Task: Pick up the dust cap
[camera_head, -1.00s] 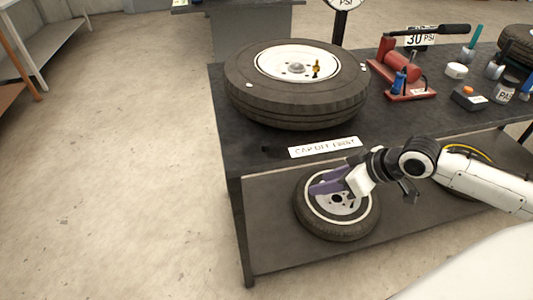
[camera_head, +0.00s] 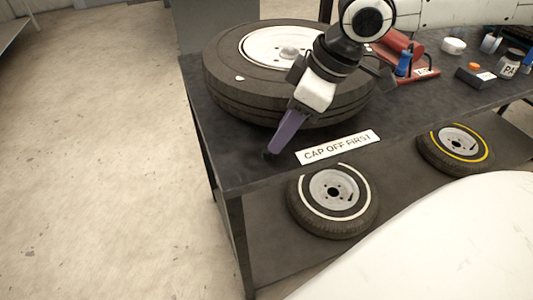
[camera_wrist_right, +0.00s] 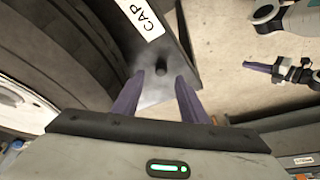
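The dust cap is a small black round piece. In the wrist view the cap (camera_wrist_right: 161,69) stands on the dark tabletop near its corner, just ahead of and between the fingertips. In the head view the dust cap (camera_head: 267,157) shows as a small dark spot at the fingertips, partly hidden. My right gripper (camera_head: 272,150) points down at it from above. In the wrist view the right gripper (camera_wrist_right: 159,78) is open, with gaps on both sides of the cap. A purple-fingered gripper, apparently my left (camera_wrist_right: 258,67), shows at the right there, away from the table.
A big tyre (camera_head: 225,92) lies on the table behind the right gripper. A "CAP OFF FIRST" sign (camera_head: 338,147) lies to the right of the cap. A red pump (camera_head: 420,72) and small items stand farther right. Two smaller wheels (camera_head: 340,225) (camera_head: 430,160) lie on the lower shelf.

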